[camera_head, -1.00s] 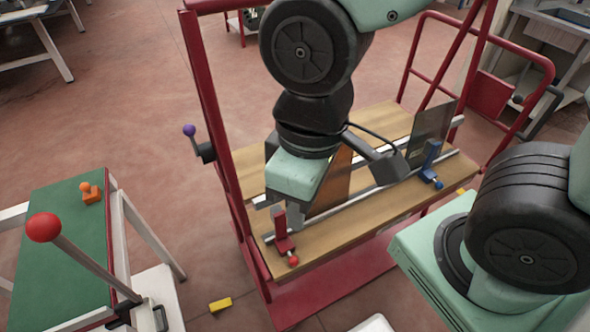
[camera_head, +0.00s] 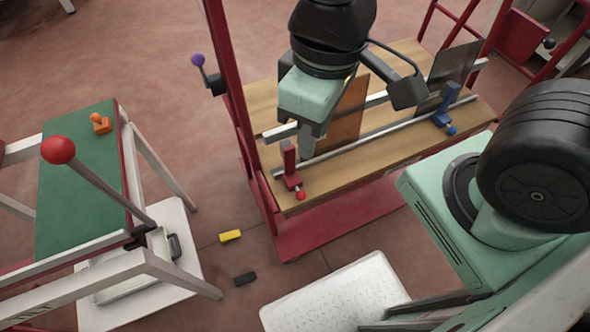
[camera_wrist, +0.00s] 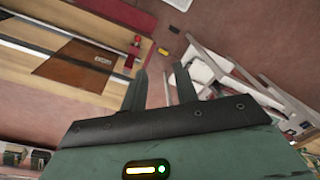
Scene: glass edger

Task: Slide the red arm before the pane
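The red arm (camera_head: 291,172) stands upright at the near left end of the front rail on the wooden bench, with a red knob at its foot. It also shows in the wrist view (camera_wrist: 135,47). A brown, see-through pane (camera_head: 347,112) stands on the bench to the right of the red arm; it shows in the wrist view (camera_wrist: 75,66). My gripper (camera_head: 309,138) hangs above and slightly behind the red arm, left of the pane. In the wrist view its two fingers (camera_wrist: 161,78) are apart with nothing between them. My wrist hides part of the pane.
A blue arm (camera_head: 443,108) stands on the rail's right end before a dark pane (camera_head: 455,65). A red post (camera_head: 232,95) rises at the bench's left. A green-topped table (camera_head: 80,185) with a red-knobbed lever (camera_head: 58,150) stands left. Yellow (camera_head: 230,236) and black blocks lie on the floor.

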